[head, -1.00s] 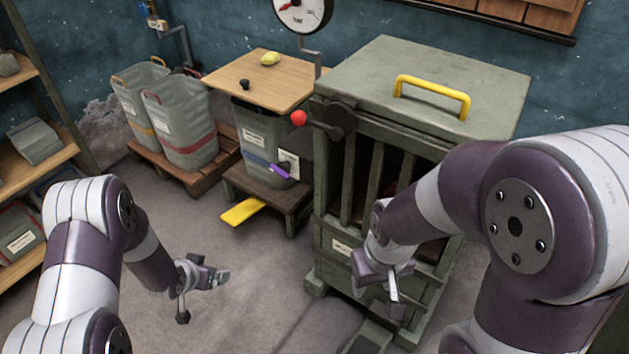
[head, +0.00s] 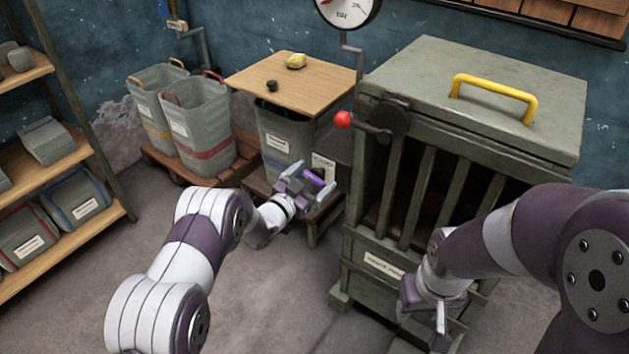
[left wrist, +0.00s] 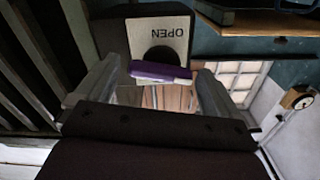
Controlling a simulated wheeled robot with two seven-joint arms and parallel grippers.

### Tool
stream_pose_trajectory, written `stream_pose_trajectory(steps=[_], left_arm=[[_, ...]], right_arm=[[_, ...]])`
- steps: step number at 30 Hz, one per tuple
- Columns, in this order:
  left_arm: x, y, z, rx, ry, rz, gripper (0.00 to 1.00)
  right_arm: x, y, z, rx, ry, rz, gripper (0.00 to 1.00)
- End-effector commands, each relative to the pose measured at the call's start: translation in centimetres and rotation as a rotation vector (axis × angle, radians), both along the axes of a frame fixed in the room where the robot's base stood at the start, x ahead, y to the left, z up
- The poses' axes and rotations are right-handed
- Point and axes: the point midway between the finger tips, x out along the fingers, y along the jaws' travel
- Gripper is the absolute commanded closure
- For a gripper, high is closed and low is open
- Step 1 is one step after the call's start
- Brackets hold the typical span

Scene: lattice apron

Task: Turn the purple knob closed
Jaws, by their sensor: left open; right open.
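The purple knob (head: 313,178) is a bar-shaped handle in front of a white label plate (head: 323,168) beside the bin under the wooden board. In the left wrist view the purple knob (left wrist: 160,71) lies crosswise between my open fingers, with a dark round hub behind it and the plate's word OPEN upside down above. My left gripper (head: 309,186) is open around the knob's place; I cannot tell if a finger touches it. My right gripper (head: 424,318) is open and empty in front of the slatted green cabinet.
The slatted green cabinet (head: 480,95) with a yellow handle and a red-ball lever (head: 343,120) stands right of the knob. The wooden board (head: 290,85) overhangs above it. Bins (head: 195,125) stand on a pallet to the left. Floor in front is clear.

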Motion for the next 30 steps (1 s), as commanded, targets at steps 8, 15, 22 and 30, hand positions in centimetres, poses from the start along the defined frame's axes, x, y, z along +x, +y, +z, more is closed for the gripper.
stream_pose_trajectory(steps=[8,15,22,30], left_arm=[[0.86,-0.65,0.09,0.0,0.0,0.0,0.04],[0.84,-0.62,0.08,0.0,0.0,0.001,0.5],[0.81,-0.62,0.04,0.005,-0.004,0.0,0.55],[0.77,-0.67,-0.11,0.083,-0.061,0.0,0.55]], right_arm=[[0.01,0.0,-0.25,0.0,0.0,0.0,0.51],[0.01,0.0,-0.24,0.0,0.0,0.0,0.51],[0.01,0.0,-0.31,0.0,0.0,0.0,0.51],[0.0,0.0,-0.96,0.0,0.0,0.0,0.51]])
